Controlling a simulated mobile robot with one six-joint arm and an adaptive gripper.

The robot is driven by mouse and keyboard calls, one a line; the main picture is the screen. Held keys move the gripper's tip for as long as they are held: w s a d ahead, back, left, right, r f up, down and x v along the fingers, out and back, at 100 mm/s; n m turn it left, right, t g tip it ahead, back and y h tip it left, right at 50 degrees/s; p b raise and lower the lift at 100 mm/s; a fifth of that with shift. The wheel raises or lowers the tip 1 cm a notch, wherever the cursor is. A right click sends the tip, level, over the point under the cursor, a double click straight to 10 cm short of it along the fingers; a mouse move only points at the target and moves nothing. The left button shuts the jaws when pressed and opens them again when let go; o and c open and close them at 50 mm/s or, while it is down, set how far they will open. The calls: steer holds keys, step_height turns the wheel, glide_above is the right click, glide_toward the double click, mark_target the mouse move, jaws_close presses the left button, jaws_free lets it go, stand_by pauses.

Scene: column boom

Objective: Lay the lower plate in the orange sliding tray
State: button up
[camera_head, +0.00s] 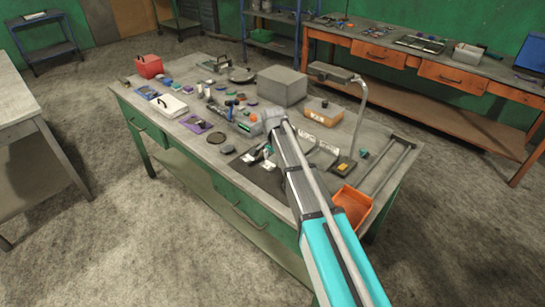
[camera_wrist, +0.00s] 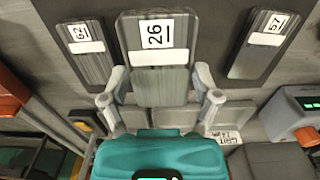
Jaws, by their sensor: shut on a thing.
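In the wrist view my gripper (camera_wrist: 160,97) is shut on the grey plate marked 26 (camera_wrist: 158,82), one finger on each side. A plate marked 62 (camera_wrist: 90,65) lies to its left and a plate marked 57 (camera_wrist: 258,45) to its right. Both lie apart from my fingers. In the head view my arm reaches over the bench, and its end is small and partly hidden near the dark mat (camera_head: 266,182). The orange tray (camera_head: 352,206) is at the bench's near right edge, right of my arm, and looks empty.
Two rails (camera_head: 388,168) run along the bench's right end behind the tray. A lamp-like stand (camera_head: 361,105) rises nearby. A grey box (camera_head: 282,86) and many small items crowd the bench's far and left parts. A device with a green display (camera_wrist: 308,103) is close on the right.

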mark_target(275, 166)
steer(key=s+r+p, duration=0.2)
steer(key=r, duration=0.1)
steer(key=shift+s+d+r+p, duration=0.3)
steer(key=shift+s+d+p, duration=0.05)
steer(key=s+d+r+p, duration=0.2)
steer(key=s+r+p, duration=0.1)
steer(key=s, duration=0.5)
steer(key=shift+s+d+r, duration=0.15)
steer(key=shift+s+r, duration=0.05)
stand_by(0.4)
